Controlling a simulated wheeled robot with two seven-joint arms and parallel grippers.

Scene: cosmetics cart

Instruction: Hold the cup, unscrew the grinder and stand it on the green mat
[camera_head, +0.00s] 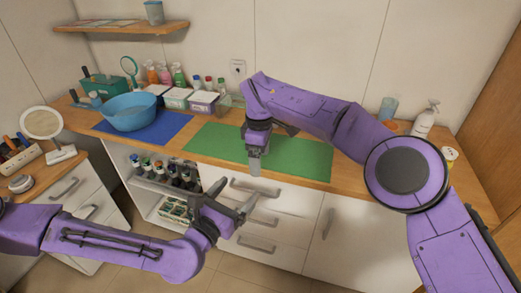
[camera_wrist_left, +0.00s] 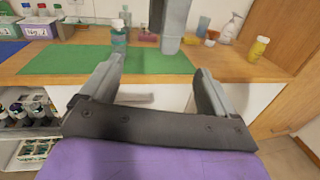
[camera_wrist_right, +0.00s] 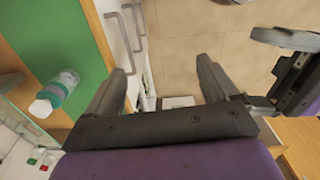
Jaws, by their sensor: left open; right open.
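The green mat (camera_head: 305,157) lies on the wooden counter, with its front edge near the counter's front; it also shows in the left wrist view (camera_wrist_left: 75,62). A blue-grey cup (camera_head: 389,107) stands at the back right of the counter. My right gripper (camera_head: 256,165) is open and empty, pointing down at the mat's front edge. My left gripper (camera_head: 246,211) is open and empty before the drawers.
A blue basin (camera_head: 130,111) stands on a blue mat (camera_head: 165,130) at left. Labelled boxes and several bottles stand along the back. A white spray bottle (camera_head: 424,121) is at right. My right arm crosses above the counter. Much of the green mat is bare.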

